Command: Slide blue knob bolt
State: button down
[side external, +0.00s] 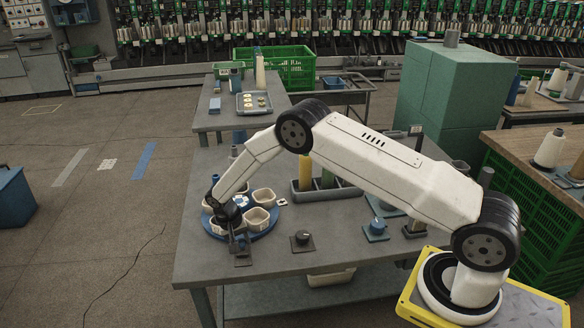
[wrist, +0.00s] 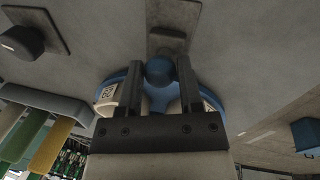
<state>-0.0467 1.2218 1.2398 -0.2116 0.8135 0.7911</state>
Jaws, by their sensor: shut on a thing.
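The blue knob (wrist: 159,71) of the bolt stands between my gripper's two fingers (wrist: 160,76) in the wrist view, and the gripper is shut on it. A grey metal bolt plate (wrist: 168,27) lies on the table just beyond the knob. In the side view my gripper (side external: 236,226) points down at the front edge of the blue round turntable (side external: 262,234), and the bolt plate (side external: 243,262) lies in front of it. The knob is hard to make out there, largely covered by my gripper. How far the bolt is slid cannot be told.
White square cups (side external: 257,220) sit on the turntable. A black knob on a dark plate (side external: 302,240) lies to the right. A grey rack (side external: 340,192) with green and yellow cylinders stands behind. The table front between is clear.

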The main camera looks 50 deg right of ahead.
jog(key=shift+w+d, duration=0.15)
jog(key=shift+w, duration=0.1)
jog(key=shift+c, duration=2.4)
grip_release()
jog(key=shift+o, duration=1.1)
jog(key=shift+r, duration=0.1)
notch_tip(320, 180, up, 8)
jog(key=a, duration=0.1)
jog(key=shift+w+f, duration=0.2)
jog(key=shift+w, duration=0.15)
jog(key=shift+a, duration=0.1)
